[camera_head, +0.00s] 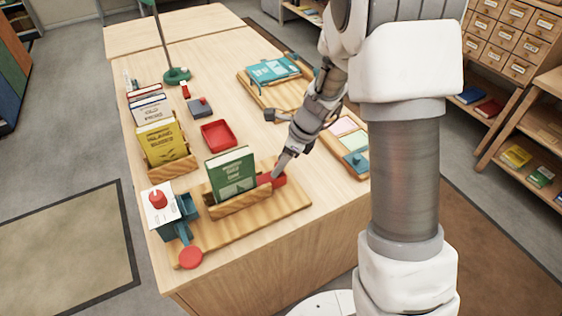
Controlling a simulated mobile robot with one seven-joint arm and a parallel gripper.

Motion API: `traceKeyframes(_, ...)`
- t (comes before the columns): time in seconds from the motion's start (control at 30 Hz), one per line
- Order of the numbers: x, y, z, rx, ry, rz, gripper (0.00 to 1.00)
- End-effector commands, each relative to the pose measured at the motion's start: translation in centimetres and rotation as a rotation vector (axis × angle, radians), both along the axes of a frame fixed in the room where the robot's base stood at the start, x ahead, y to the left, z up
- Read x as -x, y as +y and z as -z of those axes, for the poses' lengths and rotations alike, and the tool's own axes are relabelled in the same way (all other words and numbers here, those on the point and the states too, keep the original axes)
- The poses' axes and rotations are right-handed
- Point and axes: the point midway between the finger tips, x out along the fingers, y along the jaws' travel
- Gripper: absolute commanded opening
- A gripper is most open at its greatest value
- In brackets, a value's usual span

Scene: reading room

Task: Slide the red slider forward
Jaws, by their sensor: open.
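A red block (275,180), which looks like the red slider, sits on a wooden board (290,203) near the right side of the table. It is just right of a green book (231,174) standing in a wooden holder on that board. My gripper (278,171) reaches down from the upper right, with its fingertips at the red block. The fingers overlap the block in this view, so I cannot tell whether they touch it. The gripper is open, though the gap between the fingers is hard to see.
A blue device with a red knob (157,197) and a red disc (190,257) are at the board's left end. A yellow book (161,139), a red tray (219,135) and a green lamp base (177,76) stand farther back. A tray with coloured cards (347,143) is at right.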

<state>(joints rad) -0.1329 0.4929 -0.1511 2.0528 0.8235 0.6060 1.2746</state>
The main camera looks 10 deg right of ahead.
Motion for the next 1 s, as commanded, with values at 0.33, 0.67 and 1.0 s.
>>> traceKeyframes(0.33, 0.01, -0.01, -0.04, 0.000, 0.000, 0.000, 0.20)
traceKeyframes(0.67, 0.01, -0.02, -0.05, 0.000, 0.000, 0.000, 0.00)
traceKeyframes(1.0, 0.02, -0.03, -0.05, 0.000, 0.000, 0.000, 0.00)
